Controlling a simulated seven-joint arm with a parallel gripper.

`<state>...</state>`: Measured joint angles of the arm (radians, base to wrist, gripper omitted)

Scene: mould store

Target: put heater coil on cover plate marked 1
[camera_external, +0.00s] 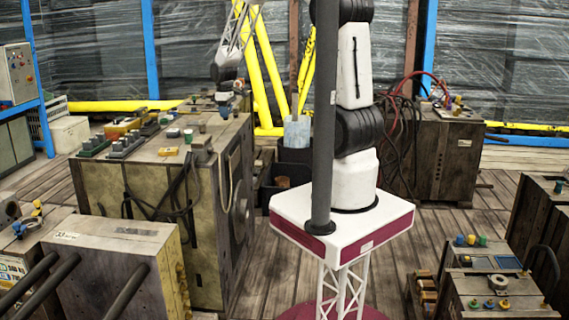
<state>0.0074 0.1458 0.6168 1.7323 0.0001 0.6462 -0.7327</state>
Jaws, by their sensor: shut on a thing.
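My gripper (225,103) is at the end of the arm at upper left, low over the back right part of a large worn cabinet (150,175). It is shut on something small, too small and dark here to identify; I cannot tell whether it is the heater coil. I cannot read any mark 1, so I cannot tell which piece is the cover plate.
A box labelled 33 (110,260) stands at lower left, with dark bars in front of it. Another cabinet (445,150) with red and black hoses is behind my base. More boxes (490,290) stand at lower right. Yellow posts (262,70) rise behind the gripper. Plank floor lies between.

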